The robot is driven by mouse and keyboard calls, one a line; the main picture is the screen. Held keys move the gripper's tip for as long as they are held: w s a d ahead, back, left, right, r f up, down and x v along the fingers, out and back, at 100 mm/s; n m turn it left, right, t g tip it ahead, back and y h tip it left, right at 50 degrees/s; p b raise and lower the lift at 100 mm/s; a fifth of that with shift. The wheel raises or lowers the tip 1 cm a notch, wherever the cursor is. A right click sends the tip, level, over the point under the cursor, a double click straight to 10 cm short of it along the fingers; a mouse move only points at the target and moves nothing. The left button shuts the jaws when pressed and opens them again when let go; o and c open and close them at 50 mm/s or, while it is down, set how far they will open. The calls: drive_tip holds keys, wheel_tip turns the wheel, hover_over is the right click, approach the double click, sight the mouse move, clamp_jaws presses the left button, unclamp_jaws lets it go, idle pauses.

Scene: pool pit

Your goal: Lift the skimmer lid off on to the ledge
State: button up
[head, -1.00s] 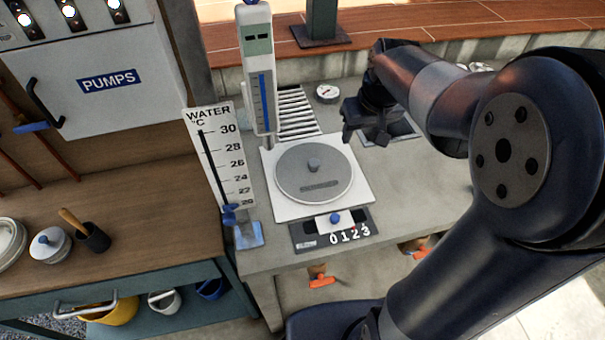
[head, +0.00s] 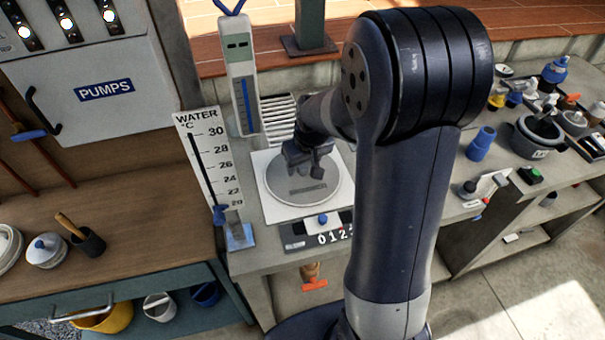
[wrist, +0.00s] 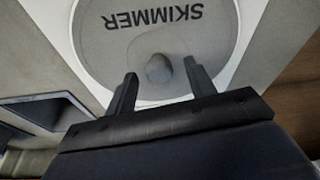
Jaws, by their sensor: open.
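The skimmer lid (head: 325,190) is a round grey disc lying flat on a square white plate (head: 268,207) on the grey counter. In the wrist view the lid (wrist: 110,62) shows the word SKIMMER upside down and a round grey knob (wrist: 158,68) at its middle. My gripper (head: 308,165) is over the lid and hides the knob in the head view. In the wrist view my gripper (wrist: 158,88) is open, with one finger to each side of the knob as seen from there. No contact shows, and its height above the lid is hard to tell.
A water scale (head: 208,165) and a white gauge post (head: 242,85) stand left of the plate. A slotted grate (head: 280,120) lies behind it. A counter display (head: 315,232) sits in front. The brick ledge (head: 400,35) runs along the back.

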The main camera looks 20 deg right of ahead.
drive_tip(key=shift+f, duration=0.1)
clamp_jaws()
idle(0.5)
